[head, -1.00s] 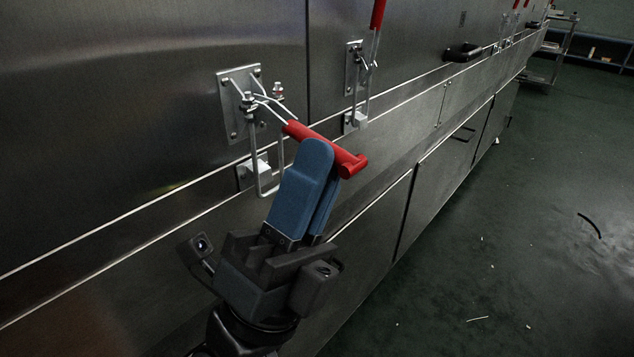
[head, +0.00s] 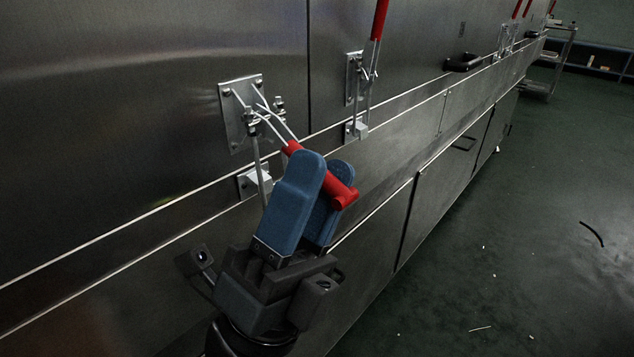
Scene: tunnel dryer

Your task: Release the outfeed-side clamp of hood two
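The near toggle clamp has a steel base plate (head: 240,112) on the hood wall. Its red handle (head: 338,189) is swung down and outward, sloping toward the lower right. My gripper (head: 322,174), with blue finger pads, is around the handle. The pads stand apart, with the red grip passing between them and its end sticking out to the right. The clamp's wire loop (head: 259,160) hangs by the catch block (head: 250,184); my left finger hides its lower end, so I cannot tell whether it is hooked.
A second clamp (head: 355,75) to the right, past a panel seam, has its red handle (head: 379,18) upright. A black pull handle (head: 463,62) and more clamps (head: 505,40) lie farther along. The green floor (head: 500,250) at right is open, with small scraps.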

